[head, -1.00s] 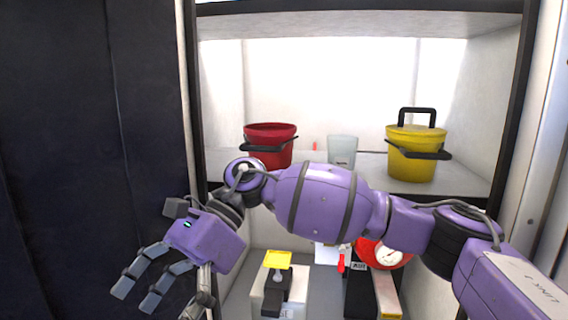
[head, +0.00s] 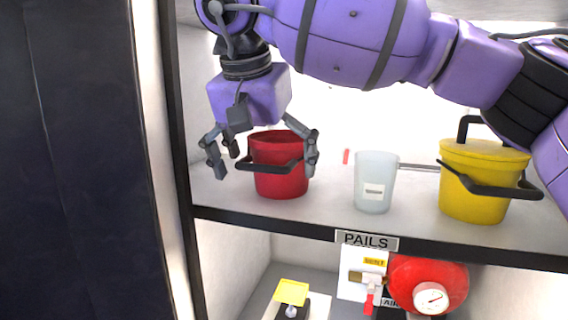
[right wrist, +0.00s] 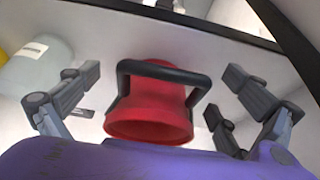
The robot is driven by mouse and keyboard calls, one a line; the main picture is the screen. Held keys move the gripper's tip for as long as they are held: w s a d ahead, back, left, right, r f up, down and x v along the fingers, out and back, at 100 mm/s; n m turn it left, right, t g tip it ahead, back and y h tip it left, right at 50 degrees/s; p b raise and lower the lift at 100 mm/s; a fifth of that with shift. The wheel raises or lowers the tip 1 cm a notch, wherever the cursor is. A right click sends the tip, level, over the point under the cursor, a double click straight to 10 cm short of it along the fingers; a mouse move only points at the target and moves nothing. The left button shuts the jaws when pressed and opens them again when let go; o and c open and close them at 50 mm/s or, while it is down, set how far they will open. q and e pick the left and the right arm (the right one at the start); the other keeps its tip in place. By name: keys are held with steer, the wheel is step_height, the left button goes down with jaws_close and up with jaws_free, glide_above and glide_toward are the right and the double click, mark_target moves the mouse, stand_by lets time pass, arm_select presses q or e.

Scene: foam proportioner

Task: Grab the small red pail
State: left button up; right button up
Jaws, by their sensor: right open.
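The small red pail (head: 279,172) stands upright on the shelf at the left, its dark handle folded down across its front. My right gripper (head: 262,160) is open above it, pointing down, with fingers on either side of the pail's upper part. In the right wrist view the red pail (right wrist: 152,108) lies between the spread fingers of the open gripper (right wrist: 158,95), with visible gaps on both sides. The dark handle crosses the pail there. My left gripper is not in view.
A translucent cup (head: 376,182) and a yellow lidded pail (head: 474,187) stand to the right on the same shelf (head: 330,212). A PAILS label (head: 367,240) marks its front edge. A dark cabinet post (head: 178,160) is close on the left. Below is a red gauge unit (head: 428,283).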

steer(key=w, duration=0.3)
steer(key=shift+d, duration=0.35)
steer(key=w, duration=0.1)
steer(key=w+d, duration=0.1)
steer(key=w, duration=0.1)
steer(key=w+d, duration=0.1)
steer(key=w, duration=0.1)
steer(key=shift+w+f, duration=0.15)
steer(key=shift+w, duration=0.05)
steer(key=shift+w+f+p, duration=0.15)
steer(key=shift+f+p, duration=0.2)
steer(key=shift+f, duration=0.15)
steer(key=c, duration=1)
